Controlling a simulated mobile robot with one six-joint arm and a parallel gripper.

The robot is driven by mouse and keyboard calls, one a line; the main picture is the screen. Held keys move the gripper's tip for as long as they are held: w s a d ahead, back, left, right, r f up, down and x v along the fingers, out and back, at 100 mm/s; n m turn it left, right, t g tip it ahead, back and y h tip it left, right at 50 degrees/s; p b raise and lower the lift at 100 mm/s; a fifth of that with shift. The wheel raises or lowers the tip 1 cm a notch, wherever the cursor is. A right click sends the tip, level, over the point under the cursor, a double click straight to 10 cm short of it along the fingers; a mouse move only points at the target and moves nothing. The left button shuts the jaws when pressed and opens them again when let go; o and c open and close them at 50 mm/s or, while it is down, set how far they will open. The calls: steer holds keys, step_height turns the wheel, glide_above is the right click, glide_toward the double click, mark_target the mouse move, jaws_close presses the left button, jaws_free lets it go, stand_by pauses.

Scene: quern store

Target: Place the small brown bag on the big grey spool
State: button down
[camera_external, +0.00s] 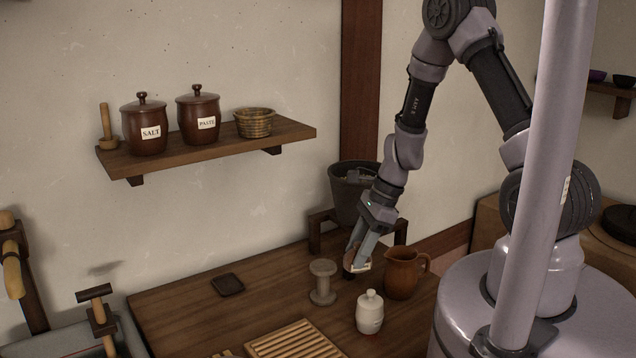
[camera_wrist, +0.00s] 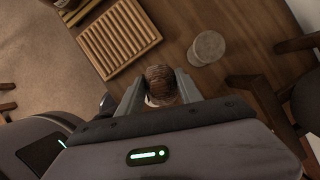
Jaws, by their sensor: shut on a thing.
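The grey spool (camera_external: 322,283) stands upright on the wooden table. Its round flat top (camera_wrist: 208,47) is bare in the wrist view, up and to the right of my gripper (camera_wrist: 160,84). My gripper (camera_external: 358,261) is shut on the small brown bag (camera_wrist: 160,76), which sits between the two fingers. In the external view the bag (camera_external: 349,263) is mostly hidden by the fingers, with a pale patch beside it. The bag is just right of the spool and apart from it; its height above the table is hard to tell.
A brown jug (camera_external: 403,273) stands close to the right of my gripper, and a white lidded jar (camera_external: 370,312) stands in front. A dark bucket (camera_external: 353,192) on a wooden stand is behind. A slatted rack (camera_external: 296,341) and a dark square coaster (camera_external: 228,284) lie left.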

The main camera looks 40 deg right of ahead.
steer(key=w, duration=0.4)
steer(key=w+f, duration=0.1)
steer(key=w, duration=0.7)
steer(key=shift+w+a+f+p, duration=0.2)
steer(key=shift+a+f+p, duration=0.1)
steer(key=shift+a+f, duration=0.05)
step_height(320, 180, down, 3)
steer(key=shift+s+f+b, duration=0.1)
steer(key=shift+b, duration=0.45)
steer(key=shift+f, duration=0.2)
steer(key=c, duration=0.8)
jaws_free()
steer(key=shift+r, duration=0.1)
